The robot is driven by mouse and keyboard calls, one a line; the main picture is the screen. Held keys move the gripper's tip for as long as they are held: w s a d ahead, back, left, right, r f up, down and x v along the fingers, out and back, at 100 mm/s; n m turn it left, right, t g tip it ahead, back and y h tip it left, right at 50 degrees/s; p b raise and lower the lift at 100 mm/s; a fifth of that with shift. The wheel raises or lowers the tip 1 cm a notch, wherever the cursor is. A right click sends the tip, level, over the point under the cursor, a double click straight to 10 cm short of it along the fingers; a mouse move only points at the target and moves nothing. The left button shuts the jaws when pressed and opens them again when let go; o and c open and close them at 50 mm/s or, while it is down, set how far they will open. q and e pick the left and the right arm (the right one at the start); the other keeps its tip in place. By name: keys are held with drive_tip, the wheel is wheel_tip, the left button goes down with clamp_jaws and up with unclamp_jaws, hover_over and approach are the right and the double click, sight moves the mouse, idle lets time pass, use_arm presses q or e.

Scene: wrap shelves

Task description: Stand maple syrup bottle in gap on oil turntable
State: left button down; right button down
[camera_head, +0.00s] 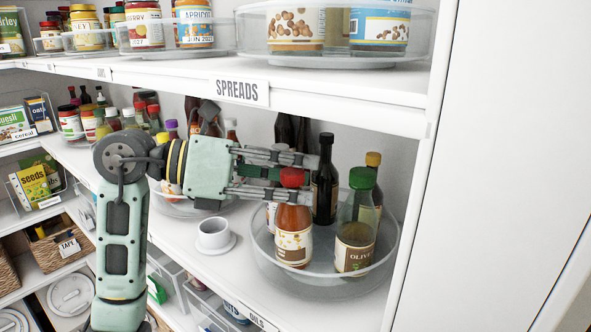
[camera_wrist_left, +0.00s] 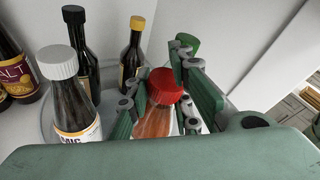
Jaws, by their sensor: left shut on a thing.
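My left gripper (camera_head: 310,177) reaches in from the left and is shut on a red-capped bottle (camera_head: 294,238) with orange-red contents, which I take as the maple syrup bottle; its label is too small to read. The bottle is upright inside the clear oil turntable (camera_head: 262,268), at its front left. I cannot tell whether its base touches the turntable floor. In the left wrist view the red cap (camera_wrist_left: 165,86) shows between the fingers (camera_wrist_left: 168,105). A green-capped olive oil bottle (camera_head: 355,240) stands close to its right. My right gripper is not in view.
A dark bottle (camera_head: 325,180) stands behind, and a yellow-capped bottle (camera_head: 375,180) at the back right. A white-capped bottle (camera_wrist_left: 72,95) is beside the held one. A white cup (camera_head: 213,234) sits left of the turntable. The SPREADS shelf (camera_head: 330,95) hangs above my gripper.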

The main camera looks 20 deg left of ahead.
use_arm(q)
drive_tip(key=shift+w+d, duration=0.1)
drive_tip(key=shift+d, duration=0.1)
drive_tip(key=shift+a+f+p, duration=0.1)
drive_tip(key=shift+f+p, duration=0.2)
drive_tip(key=shift+f, duration=0.5)
drive_tip(key=c, duration=1.6)
unclamp_jaws()
drive_tip(key=shift+o, duration=0.2)
